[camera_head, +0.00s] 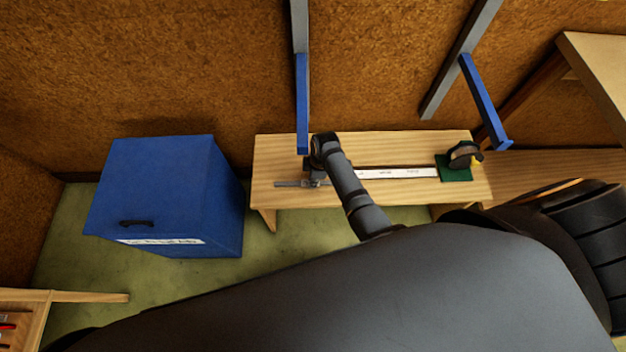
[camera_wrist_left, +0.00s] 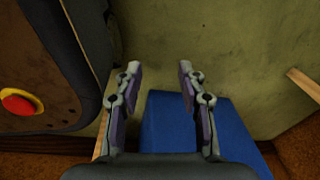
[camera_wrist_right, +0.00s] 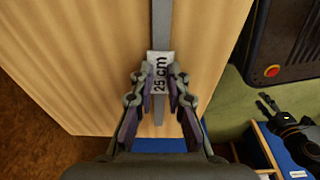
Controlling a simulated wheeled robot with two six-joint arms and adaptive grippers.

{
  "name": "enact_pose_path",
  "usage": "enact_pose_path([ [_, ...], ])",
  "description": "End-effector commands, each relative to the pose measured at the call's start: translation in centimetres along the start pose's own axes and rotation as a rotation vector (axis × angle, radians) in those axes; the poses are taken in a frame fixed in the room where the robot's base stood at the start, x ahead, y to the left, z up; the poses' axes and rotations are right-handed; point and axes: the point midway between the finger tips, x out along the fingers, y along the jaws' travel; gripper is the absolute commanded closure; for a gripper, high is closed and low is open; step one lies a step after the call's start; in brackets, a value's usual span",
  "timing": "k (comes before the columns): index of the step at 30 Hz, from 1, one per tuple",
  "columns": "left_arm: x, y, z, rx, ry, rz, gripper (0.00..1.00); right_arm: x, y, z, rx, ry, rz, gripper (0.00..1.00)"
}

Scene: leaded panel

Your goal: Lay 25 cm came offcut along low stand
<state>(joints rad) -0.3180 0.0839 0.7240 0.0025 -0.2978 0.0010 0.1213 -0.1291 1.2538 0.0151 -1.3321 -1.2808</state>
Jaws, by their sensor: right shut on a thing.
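The low stand (camera_head: 268,145) is a pale wooden bench against the back wall. A thin grey came offcut (camera_head: 289,184) is at its left part, running left to right in the head view. My right gripper (camera_head: 315,183) is shut on it. In the right wrist view the came (camera_wrist_right: 161,25) passes between the fingers (camera_wrist_right: 159,76), and its white label reads "25 cm". It is at or just above the wood; I cannot tell if it touches. My left gripper (camera_wrist_left: 159,70) is open and empty in the left wrist view, above the floor and a blue box.
A white marked strip (camera_head: 400,173) lies along the stand, ending at a green pad (camera_head: 455,173) with a dark and yellow object (camera_head: 464,155). Blue-ended wall brackets (camera_head: 303,105) reach out above the stand. A blue lidded bin (camera_head: 165,190) stands left of it, with bare floor between.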

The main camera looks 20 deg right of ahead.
Motion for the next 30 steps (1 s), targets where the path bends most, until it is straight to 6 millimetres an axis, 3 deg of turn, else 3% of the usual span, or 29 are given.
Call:
enact_pose_path([
  [7,0.0,0.1,-0.1,0.0,0.0,0.001,0.6,0.2,0.0,0.0,0.0,0.0,0.0,1.0],
  [8,0.0,0.1,-0.1,0.0,0.001,0.001,0.6,0.2,0.0,0.0,0.0,0.0,0.0,0.83],
  [12,0.0,0.1,-0.1,0.0,0.0,0.001,0.6,0.1,0.0,0.0,0.0,0.0,0.0,0.64],
  [23,-0.3,0.1,-0.2,0.0,0.003,0.002,0.6,-0.4,0.0,0.0,0.0,0.0,0.001,0.63],
  [28,-1.1,0.1,2.4,0.0,-0.014,0.002,0.6,-4.0,0.1,-0.1,0.0,0.001,0.004,0.63],
  [30,-1.7,0.0,2.1,0.0,-0.009,0.002,0.6,-5.8,0.1,-0.1,0.0,0.001,0.003,0.63],
])
